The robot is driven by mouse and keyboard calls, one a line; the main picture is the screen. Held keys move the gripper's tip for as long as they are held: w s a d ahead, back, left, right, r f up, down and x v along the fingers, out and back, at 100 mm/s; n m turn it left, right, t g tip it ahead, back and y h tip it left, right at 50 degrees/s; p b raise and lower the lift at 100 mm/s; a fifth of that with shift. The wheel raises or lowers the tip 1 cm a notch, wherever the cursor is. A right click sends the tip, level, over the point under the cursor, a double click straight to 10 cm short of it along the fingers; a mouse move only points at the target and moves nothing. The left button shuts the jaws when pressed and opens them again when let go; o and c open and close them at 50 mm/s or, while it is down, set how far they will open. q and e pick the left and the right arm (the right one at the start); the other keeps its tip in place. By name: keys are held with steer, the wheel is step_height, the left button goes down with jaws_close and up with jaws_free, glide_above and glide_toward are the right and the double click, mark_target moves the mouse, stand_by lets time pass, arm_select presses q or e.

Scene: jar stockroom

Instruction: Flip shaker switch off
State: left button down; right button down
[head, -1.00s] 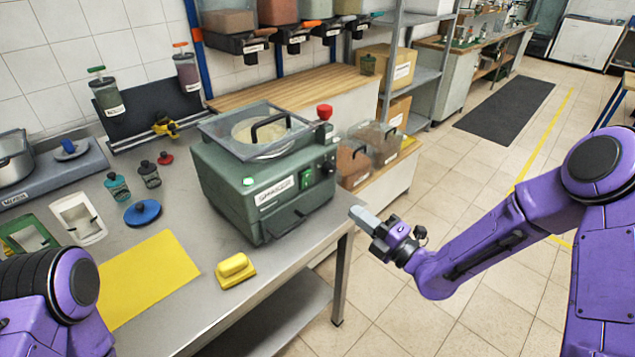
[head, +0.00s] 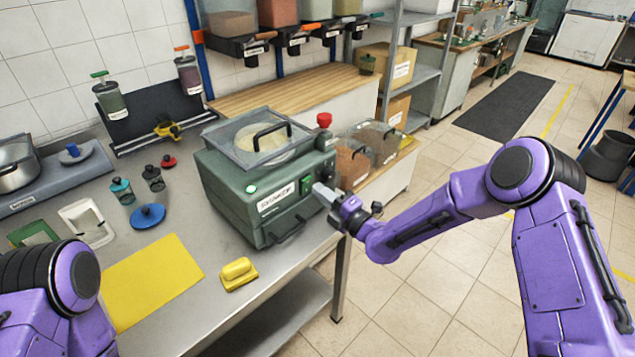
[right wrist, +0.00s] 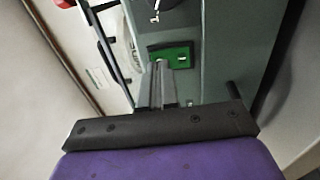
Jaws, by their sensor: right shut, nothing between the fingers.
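The shaker (head: 235,185) is a green box with a clear lid and black handle, standing near the table's right end. Its green switch (head: 306,184) is on the front panel, right of the white label, and a green lamp (head: 251,189) glows on the left. The right wrist view shows the green switch plate (right wrist: 170,56) with a small pale lever just beyond my fingertips. My right gripper (head: 318,189) is shut and empty, close in front of the switch; I cannot tell whether it touches. My left gripper is out of view; only that arm shows, lower left.
A red knob (head: 324,120) stands at the shaker's back right corner. A yellow block (head: 238,273) and a yellow mat (head: 150,280) lie in front. Clear bins (head: 377,140) stand behind the gripper on a low bench.

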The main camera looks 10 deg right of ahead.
steer(key=shift+x, duration=1.05)
